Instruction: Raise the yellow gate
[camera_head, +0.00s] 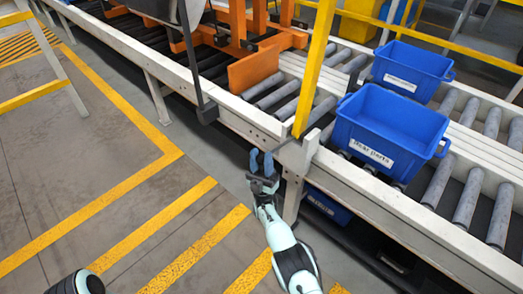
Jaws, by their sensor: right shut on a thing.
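The yellow gate (316,65) is a long yellow bar that stands steeply upright, leaning a little right, beside the conveyor. Its foot meets a grey bracket on a pale post (294,195) at the conveyor's near side. My right gripper (262,163) is at the near side of this post, just left of the bar's foot. Its blue fingers are shut on the gate's grey lower end, which they mostly hide. The bar's top runs out of the picture. My left gripper is not in view.
A blue bin (388,130) with a label sits on the roller conveyor right of the gate, with another blue bin (411,70) behind it. An orange frame (254,68) stands on the rollers to the left. Yellow-striped floor (110,190) in front is clear.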

